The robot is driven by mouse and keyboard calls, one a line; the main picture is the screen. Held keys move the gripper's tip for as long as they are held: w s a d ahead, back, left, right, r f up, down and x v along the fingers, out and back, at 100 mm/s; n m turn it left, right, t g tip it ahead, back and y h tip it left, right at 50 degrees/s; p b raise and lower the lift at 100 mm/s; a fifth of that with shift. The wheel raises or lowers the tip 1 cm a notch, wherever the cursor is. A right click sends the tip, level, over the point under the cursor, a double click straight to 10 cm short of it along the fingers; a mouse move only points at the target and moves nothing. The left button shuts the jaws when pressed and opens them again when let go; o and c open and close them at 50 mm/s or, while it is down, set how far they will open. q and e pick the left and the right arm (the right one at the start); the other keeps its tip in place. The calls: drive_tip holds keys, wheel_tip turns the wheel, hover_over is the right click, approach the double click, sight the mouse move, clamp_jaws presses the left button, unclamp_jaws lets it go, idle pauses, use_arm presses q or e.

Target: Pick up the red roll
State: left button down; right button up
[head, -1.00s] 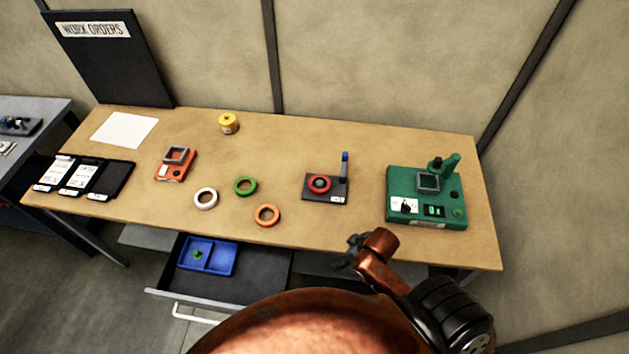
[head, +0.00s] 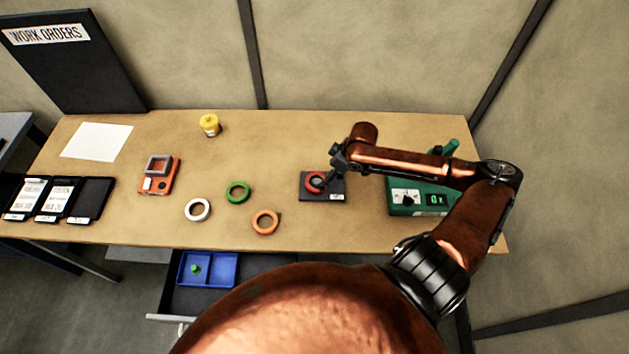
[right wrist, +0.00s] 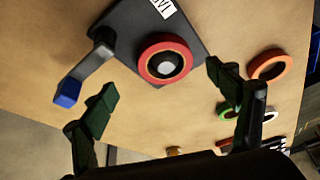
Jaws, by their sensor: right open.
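The red roll (head: 313,182) is a ring on a dark dispenser base (head: 338,194) on the table, right of the middle. In the right wrist view the red roll (right wrist: 166,60) sits around a post with a light top, on the dark base. My left gripper is not in view.
An arm with a blue tip (right wrist: 68,92) rises from the base. Orange (head: 265,222), green (head: 238,191) and white (head: 198,210) rolls lie left of it. A green machine (head: 408,203) stands right, partly behind my arm. An open drawer holds a blue tray (head: 236,257).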

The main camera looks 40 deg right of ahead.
sight(317, 181)
drive_tip(key=x, duration=0.4)
drive_tip(key=a+x, duration=0.1)
drive_tip(key=x, duration=0.2)
drive_tip(key=shift+w+r, duration=0.2)
drive_tip(key=shift+r, duration=0.05)
drive_tip(key=c, duration=1.3)
drive_tip(key=shift+r, duration=0.1)
